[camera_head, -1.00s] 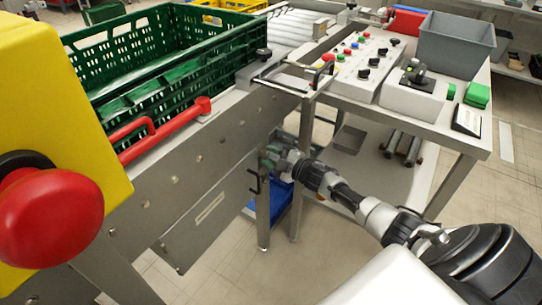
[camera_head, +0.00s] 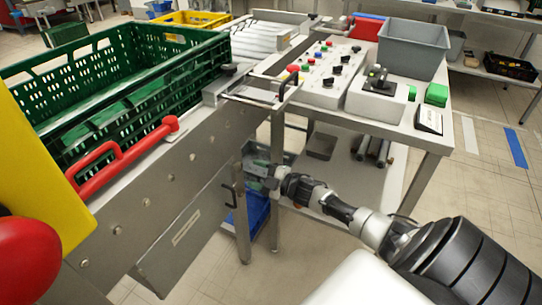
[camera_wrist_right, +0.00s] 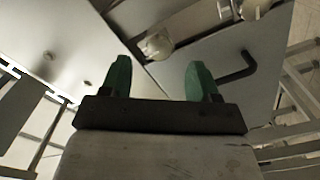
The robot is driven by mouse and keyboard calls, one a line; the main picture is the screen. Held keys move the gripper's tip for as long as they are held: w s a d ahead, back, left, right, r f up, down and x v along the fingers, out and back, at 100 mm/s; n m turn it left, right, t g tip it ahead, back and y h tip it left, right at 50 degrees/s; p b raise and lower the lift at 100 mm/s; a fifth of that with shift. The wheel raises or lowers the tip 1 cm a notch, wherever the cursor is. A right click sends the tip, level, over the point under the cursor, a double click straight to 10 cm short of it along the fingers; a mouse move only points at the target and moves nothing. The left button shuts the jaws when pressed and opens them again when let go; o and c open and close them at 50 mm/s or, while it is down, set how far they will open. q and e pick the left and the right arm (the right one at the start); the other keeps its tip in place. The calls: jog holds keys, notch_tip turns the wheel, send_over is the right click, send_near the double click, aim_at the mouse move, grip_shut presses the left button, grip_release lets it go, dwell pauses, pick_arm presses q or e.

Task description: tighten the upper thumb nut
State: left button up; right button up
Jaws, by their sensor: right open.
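My right gripper (camera_head: 256,170) is open beside the conveyor's steel side, near a hanging panel (camera_head: 185,228) with a black bent handle (camera_head: 230,193). In the right wrist view its two green fingertips (camera_wrist_right: 158,80) stand apart with nothing between them. A rounded pale metal piece (camera_wrist_right: 156,45), which looks like a thumb nut, shows beyond the gap between the fingers, apart from them. A second such piece (camera_wrist_right: 254,8) is at the top edge, partly cut off. I cannot tell which is the upper one. The handle shows right of the fingers (camera_wrist_right: 238,68). My left gripper is not in view.
A green crate (camera_head: 140,118) stands on the conveyor, with a red handle (camera_head: 125,155) on the near side. A control table (camera_head: 400,125) with a grey bin (camera_head: 413,55) stands behind my right arm. A blue bin (camera_head: 262,215) is below. A red button (camera_head: 25,262) is close at left.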

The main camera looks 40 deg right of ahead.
jog(key=v, duration=0.6)
jog(key=shift+s, duration=0.15)
